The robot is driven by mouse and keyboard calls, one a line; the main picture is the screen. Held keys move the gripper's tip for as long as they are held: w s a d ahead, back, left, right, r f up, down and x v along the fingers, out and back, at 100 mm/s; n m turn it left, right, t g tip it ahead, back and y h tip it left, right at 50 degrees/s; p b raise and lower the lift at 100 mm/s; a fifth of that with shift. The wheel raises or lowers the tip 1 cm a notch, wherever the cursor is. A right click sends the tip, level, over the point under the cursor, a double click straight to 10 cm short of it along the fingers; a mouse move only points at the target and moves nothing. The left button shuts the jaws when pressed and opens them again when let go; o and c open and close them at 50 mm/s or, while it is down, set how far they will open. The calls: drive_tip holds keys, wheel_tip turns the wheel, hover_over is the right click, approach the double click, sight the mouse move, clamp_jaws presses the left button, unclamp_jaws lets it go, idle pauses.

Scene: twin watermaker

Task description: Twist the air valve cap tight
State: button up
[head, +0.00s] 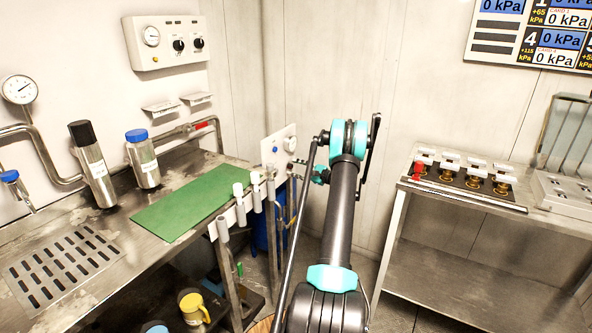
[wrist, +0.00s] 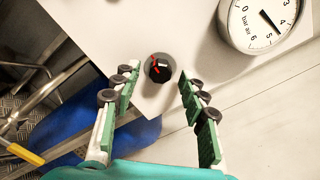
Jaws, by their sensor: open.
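In the wrist view, a round black knob with red marks (wrist: 158,69), which looks like the air valve cap, sits on a white panel (wrist: 105,18). My gripper (wrist: 160,79) is open, with its green-padded fingers on the left and right of the knob. Gaps show between each finger and the knob, and nothing is held. I cannot tell how far the fingertips are from the panel face. In the head view, the white panel (head: 282,135) stands beyond the bench end, and my arm reaches toward it. The knob cannot be made out there.
A dial gauge marked "bar air" (wrist: 262,22) sits close to the right of the knob. A blue drum (head: 262,232) and pipes stand below the panel. A steel bench (head: 90,232) with a green mat (head: 185,200) is left; a side table (head: 465,203) is right.

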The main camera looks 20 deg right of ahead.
drive_tip(key=v, duration=1.2)
